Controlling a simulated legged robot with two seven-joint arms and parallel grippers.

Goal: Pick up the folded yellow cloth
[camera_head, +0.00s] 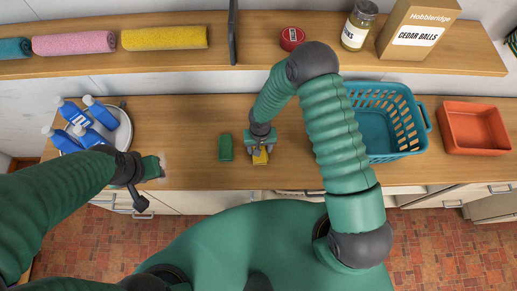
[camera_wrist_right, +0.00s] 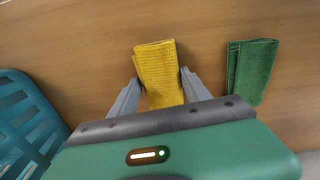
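The folded yellow cloth (camera_wrist_right: 158,72) lies on the wooden counter between the fingers of my right gripper (camera_wrist_right: 158,92). The fingers are spread, one on each side of the cloth. The right finger is close against its edge; whether it touches I cannot tell. In the head view, my right gripper (camera_head: 260,146) points down at the counter, and only part of the yellow cloth (camera_head: 261,158) shows under it. My left gripper (camera_head: 161,167) is at the left, over the counter's front edge, away from the cloth; its fingers are too small to read.
A folded green cloth (camera_wrist_right: 252,70) lies beside the yellow one. A teal basket (camera_head: 370,134) and an orange tub (camera_head: 474,128) stand at the right. Blue and white bottles (camera_head: 88,120) stand on a round tray at the left. A shelf (camera_head: 190,60) with rolled towels runs behind.

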